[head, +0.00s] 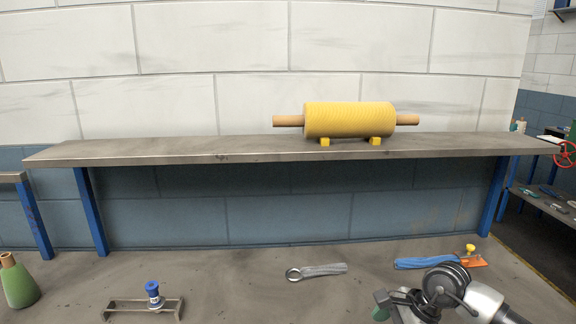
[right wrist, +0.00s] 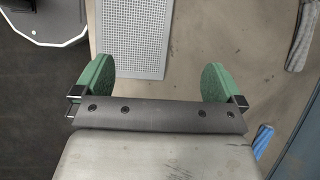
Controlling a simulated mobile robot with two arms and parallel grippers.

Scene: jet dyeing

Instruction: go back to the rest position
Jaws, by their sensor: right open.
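My right gripper shows in the right wrist view (right wrist: 157,78) with its two green pads wide apart and nothing between them. In the head view my right arm comes in at the bottom right, and the gripper (head: 388,308) is partly cut off by the lower edge. It is over the near worktop, in front of the blue bundle (head: 425,263). My left gripper is not in view.
A yellow roll (head: 350,119) rests on two blocks on the back shelf (head: 180,150). On the worktop are a ring-ended tool (head: 318,271), a bracket with a blue knob (head: 153,290) and a green bottle (head: 18,285). A perforated plate (right wrist: 132,35) lies below my right gripper.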

